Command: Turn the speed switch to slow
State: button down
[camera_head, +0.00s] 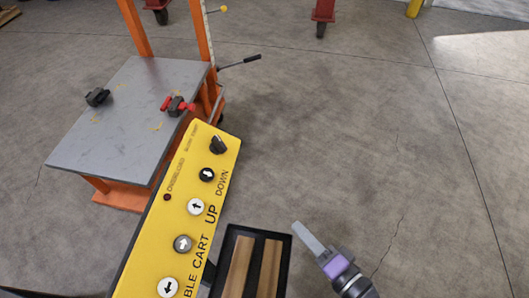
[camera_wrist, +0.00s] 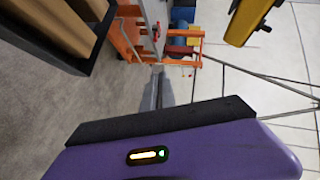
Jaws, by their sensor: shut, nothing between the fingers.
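The speed switch (camera_head: 218,145) is a black rotary knob at the far end of the yellow control panel (camera_head: 188,178) in the head view. Small lettering lies beside it, too small to read for sure. My gripper (camera_head: 299,227) is shut and empty. It is to the right of the panel and nearer the camera than the switch, apart from both. In the wrist view the closed fingers (camera_wrist: 158,70) point away from the camera.
Several round buttons, including one white button (camera_head: 195,207), line the panel. A black tray (camera_head: 227,246) with wooden bars lies between panel and gripper. An orange cart with a grey top (camera_head: 125,115) stands behind, carrying two small clamps. Floor to the right is clear.

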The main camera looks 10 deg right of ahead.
jog(key=w+a+r+m+t+y+b, duration=0.1)
jog(key=w+a+r+y+b, duration=0.15)
jog(key=w+y, duration=0.35)
jog(key=t+y+b, duration=0.2)
jog(key=y, duration=0.3)
send_near(236, 151)
jog(key=w+d+r, duration=0.2)
jog(key=d, duration=0.1)
jog(key=shift+w+f, duration=0.1)
jog(key=shift+f, duration=0.05)
jog(key=w+a+r+p, duration=0.1)
jog(key=a+r, duration=0.1)
jog(key=w+a+r+p, duration=0.1)
jog(key=w+a, duration=0.1)
jog(key=a, duration=0.1)
jog(key=w+a+r+p, duration=0.1)
jog(key=a+r, duration=0.1)
jog(key=a, duration=0.1)
jog(key=shift+w+a+r, duration=0.2)
jog(key=shift+r, duration=0.1)
jog(key=shift+s+a+r+p, duration=0.1)
jog(key=shift+s+a+p, duration=0.2)
jog(key=shift+s+a, duration=0.1)
jog(key=shift+w+g+b, duration=0.1)
jog(key=shift+g+b, duration=0.25)
jog(key=shift+g, duration=0.15)
